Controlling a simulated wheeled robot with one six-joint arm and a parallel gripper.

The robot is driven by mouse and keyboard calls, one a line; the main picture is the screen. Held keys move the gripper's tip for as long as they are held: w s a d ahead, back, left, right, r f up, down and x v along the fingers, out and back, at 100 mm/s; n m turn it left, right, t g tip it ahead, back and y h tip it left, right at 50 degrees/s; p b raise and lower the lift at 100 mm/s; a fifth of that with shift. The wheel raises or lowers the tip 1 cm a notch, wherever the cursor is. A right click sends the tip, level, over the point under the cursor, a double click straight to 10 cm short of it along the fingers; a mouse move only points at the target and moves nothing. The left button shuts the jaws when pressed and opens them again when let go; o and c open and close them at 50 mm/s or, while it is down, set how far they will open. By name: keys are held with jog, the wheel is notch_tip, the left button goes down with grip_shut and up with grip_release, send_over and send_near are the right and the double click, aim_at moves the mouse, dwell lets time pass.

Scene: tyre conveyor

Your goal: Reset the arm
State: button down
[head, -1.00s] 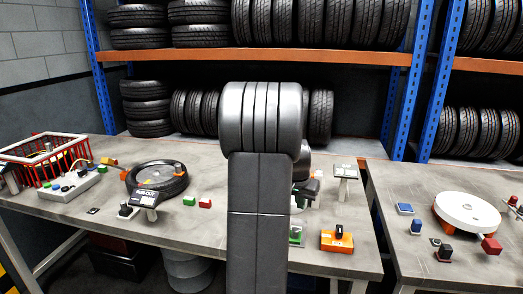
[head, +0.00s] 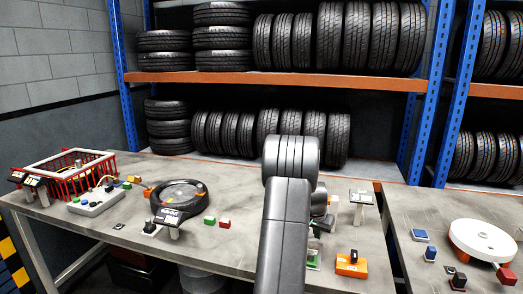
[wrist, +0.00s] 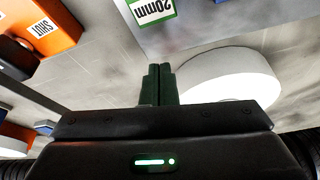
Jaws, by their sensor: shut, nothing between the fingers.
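My arm (head: 285,235) rises through the middle of the head view and hides most of the gripper behind it. In the wrist view my gripper (wrist: 157,84) has its two dark green fingers together, with nothing between them. Just beyond and to the right of the fingers is a round white thing (wrist: 225,82). An orange box (wrist: 45,30) with a SHUT label is at the upper left. Whether the fingers touch anything below cannot be told.
On the grey table (head: 120,240) are a red basket (head: 93,172), a tyre (head: 180,197) and small green and red blocks. An orange box (head: 351,264) sits right of my arm. A white disc (head: 483,240) is on the right table. Tyre racks stand behind.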

jog(key=shift+w+d+f, duration=0.15)
jog(key=shift+w+d, duration=0.1)
jog(key=shift+w, duration=0.15)
jog(key=shift+w+r, duration=0.1)
jog(key=shift+r, duration=0.3)
